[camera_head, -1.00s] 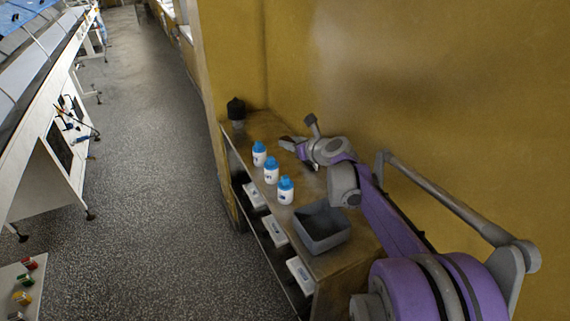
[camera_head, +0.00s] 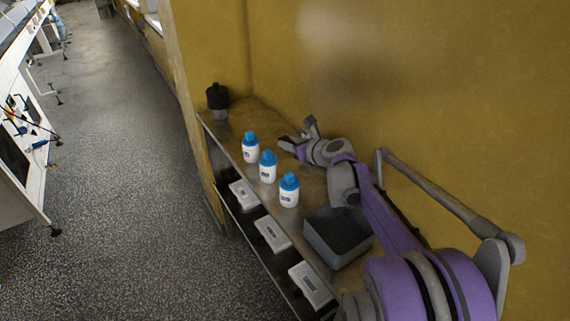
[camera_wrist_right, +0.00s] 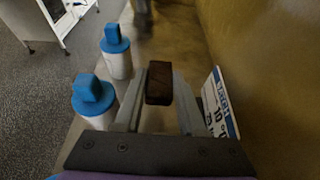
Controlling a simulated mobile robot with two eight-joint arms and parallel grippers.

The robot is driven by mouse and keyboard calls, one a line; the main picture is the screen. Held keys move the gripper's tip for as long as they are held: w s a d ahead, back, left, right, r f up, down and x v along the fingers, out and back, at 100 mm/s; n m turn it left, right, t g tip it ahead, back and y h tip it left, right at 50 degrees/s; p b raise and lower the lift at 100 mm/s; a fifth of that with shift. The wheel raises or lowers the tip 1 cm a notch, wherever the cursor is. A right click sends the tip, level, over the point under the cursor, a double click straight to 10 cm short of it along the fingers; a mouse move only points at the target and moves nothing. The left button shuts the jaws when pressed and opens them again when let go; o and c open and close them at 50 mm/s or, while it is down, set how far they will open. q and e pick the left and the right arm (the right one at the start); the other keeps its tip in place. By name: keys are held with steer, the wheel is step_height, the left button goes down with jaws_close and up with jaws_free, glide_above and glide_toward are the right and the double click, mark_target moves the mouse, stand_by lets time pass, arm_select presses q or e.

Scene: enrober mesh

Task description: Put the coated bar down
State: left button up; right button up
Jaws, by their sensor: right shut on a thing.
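The coated bar (camera_wrist_right: 159,83) is a small dark brown block in the right wrist view. It sits between the fingers of my right gripper (camera_wrist_right: 160,97), which is shut on it. In the head view my right gripper (camera_head: 296,140) reaches over the brown counter (camera_head: 262,112) near the yellow wall, beyond the row of bottles. The bar itself is too small or hidden to make out in the head view. I cannot tell from the frames whether it touches the counter. My left gripper is not in view.
Three white bottles with blue caps (camera_head: 268,168) line the counter's left edge. A grey bin (camera_head: 338,238) stands at the near end, a dark jar (camera_head: 217,97) at the far end. A printed card (camera_wrist_right: 219,105) stands right of the gripper. White boxes (camera_head: 272,234) sit below the edge.

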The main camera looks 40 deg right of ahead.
mark_target(290, 167)
step_height(290, 167, down, 3)
steer(key=shift+s+r, duration=0.1)
steer(key=shift+f+b, duration=0.35)
steer(key=shift+f, duration=1.8)
steer(key=shift+f, duration=0.2)
steer(key=o, duration=1)
steer(key=shift+r, duration=0.1)
